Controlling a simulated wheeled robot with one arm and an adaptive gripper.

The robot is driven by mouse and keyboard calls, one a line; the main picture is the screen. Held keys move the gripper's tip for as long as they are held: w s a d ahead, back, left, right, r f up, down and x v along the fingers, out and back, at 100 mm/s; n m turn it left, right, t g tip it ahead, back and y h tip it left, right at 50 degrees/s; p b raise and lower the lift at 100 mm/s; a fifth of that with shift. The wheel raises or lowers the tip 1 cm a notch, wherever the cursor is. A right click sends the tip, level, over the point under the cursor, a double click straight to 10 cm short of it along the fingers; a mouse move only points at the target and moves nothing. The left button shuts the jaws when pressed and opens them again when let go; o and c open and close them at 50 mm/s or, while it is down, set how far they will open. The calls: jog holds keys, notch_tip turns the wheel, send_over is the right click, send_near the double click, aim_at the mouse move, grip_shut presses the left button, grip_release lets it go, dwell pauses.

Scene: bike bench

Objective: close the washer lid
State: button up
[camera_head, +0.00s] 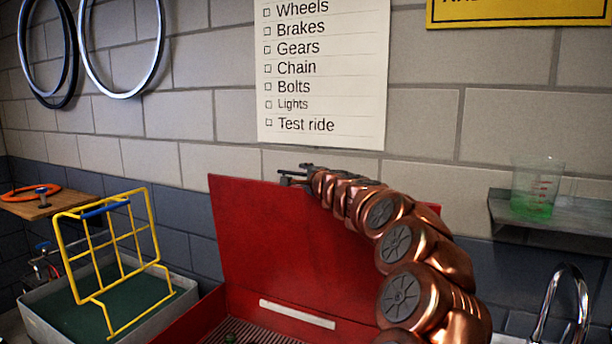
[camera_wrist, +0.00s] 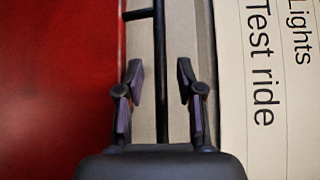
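The washer is a red box (camera_head: 190,325) low in the head view. Its red lid (camera_head: 265,245) stands raised, leaning near the wall, with a pale strip near its bottom edge. My gripper (camera_head: 290,174) is at the lid's top edge in the head view. In the wrist view my gripper (camera_wrist: 159,66) has its fingers apart on either side of a thin black bar (camera_wrist: 161,110), touching neither side visibly. The bar runs alongside the lid's edge, with a short cross piece joining toward the red lid (camera_wrist: 60,90). My arm hides the lid's right part.
A yellow wire rack (camera_head: 110,255) stands in a grey tray (camera_head: 55,330) at left. A shelf (camera_head: 570,215) with a beaker (camera_head: 537,188) of green liquid and a chrome tap (camera_head: 570,300) are at right. A checklist poster (camera_head: 322,70) hangs behind the lid.

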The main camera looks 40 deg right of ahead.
jog(key=shift+c, duration=0.4)
grip_shut()
